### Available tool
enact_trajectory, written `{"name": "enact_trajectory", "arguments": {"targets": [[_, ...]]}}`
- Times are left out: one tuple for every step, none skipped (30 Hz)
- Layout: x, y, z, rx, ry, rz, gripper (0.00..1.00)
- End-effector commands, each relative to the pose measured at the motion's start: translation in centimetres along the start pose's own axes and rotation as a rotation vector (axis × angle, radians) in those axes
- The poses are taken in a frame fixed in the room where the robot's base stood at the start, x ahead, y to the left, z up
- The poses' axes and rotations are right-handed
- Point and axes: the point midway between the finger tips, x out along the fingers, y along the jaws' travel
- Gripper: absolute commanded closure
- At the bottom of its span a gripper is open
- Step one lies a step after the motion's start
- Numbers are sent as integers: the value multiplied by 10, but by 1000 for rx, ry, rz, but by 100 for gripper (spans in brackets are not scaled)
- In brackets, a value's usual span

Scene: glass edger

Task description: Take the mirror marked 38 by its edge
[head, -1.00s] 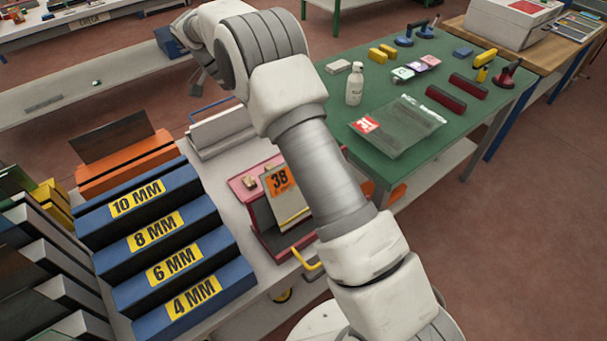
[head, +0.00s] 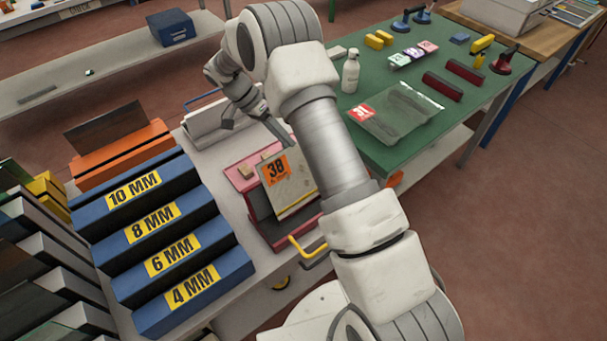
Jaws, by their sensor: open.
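The mirror (head: 297,187) is a pale, tilted rectangular plate with an orange label reading 38 at its upper left. It leans in a dark red stand (head: 263,213) on the pale bench, and my arm passes in front of its right side. My gripper (head: 253,131) is open, with dark fingers spread apart. It is just beyond and above the mirror's upper edge in the picture. I see nothing between the fingers, and whether the nearer finger touches the mirror I cannot tell.
Blue racks (head: 165,235) marked 10, 8, 6 and 4 MM stand at left, with an orange rack (head: 122,155) behind. A grey-white rack (head: 203,122) is beside my gripper. A yellow handle (head: 308,252) sticks out in front. The green table (head: 385,160) at right holds a bottle and tools.

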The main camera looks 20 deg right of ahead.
Motion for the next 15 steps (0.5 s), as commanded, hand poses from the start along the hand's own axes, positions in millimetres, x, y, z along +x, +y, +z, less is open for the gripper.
{"name": "enact_trajectory", "arguments": {"targets": [[3,0,0,0,-1,1,57],[5,1,0,0,-1,1,57],[10,1,-1,1,-2,2,57],[14,2,-2,1,-3,4,57],[19,3,-2,1,-3,4,57],[25,3,-2,0,-3,4,57],[30,4,-3,0,-4,4,57],[34,4,-3,1,-3,3,57],[40,3,-2,0,-2,3,57],[44,3,-2,0,-2,4,57],[47,3,-2,0,-2,3,57],[50,2,-2,0,-2,2,57],[51,2,-3,1,-1,0,57],[52,2,-2,1,-1,0,57],[53,2,-2,1,0,-1,57]]}}
